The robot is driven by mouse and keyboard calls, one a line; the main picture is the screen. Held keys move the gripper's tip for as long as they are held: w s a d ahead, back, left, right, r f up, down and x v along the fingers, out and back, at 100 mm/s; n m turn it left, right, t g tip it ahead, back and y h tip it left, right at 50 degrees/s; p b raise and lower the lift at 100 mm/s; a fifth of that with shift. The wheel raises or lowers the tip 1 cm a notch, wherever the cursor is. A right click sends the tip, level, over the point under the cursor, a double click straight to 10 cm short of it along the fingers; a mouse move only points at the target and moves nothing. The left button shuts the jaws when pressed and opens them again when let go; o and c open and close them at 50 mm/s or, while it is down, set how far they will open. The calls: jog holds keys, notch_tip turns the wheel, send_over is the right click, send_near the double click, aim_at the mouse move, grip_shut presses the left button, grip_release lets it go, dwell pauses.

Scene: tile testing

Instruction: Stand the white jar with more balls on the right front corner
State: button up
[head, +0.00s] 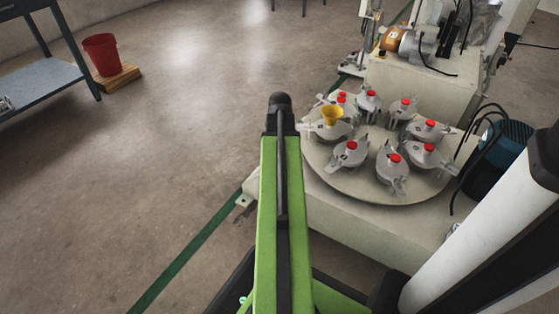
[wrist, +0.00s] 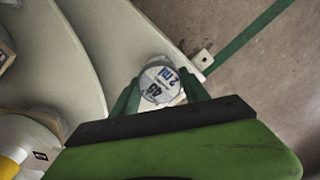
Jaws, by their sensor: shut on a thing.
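In the wrist view my gripper (wrist: 160,90) has its green fingers closed around a small pale round jar (wrist: 158,72), seen from its end. Its face carries blue and dark printing that I cannot read fully. The balls in it cannot be seen, nor can I tell how many there are. In the head view my green arm hides the gripper and the jar. The pale machine base (head: 345,228) stands to the right of my arm, its near right part partly covered by my own body.
On the base, a round turntable (head: 375,197) carries several grey red-capped pots, one with a yellow funnel (head: 332,115). A blue motor (head: 502,155) with black cables stands at right. A red bucket (head: 101,54) is far left. Open floor lies left of the green line.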

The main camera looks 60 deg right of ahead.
jog(key=o, duration=1.5)
jog(key=shift+f, duration=0.1)
notch_tip(320, 180, up, 12)
jog(key=p, duration=1.2)
jog(key=shift+r, duration=0.2)
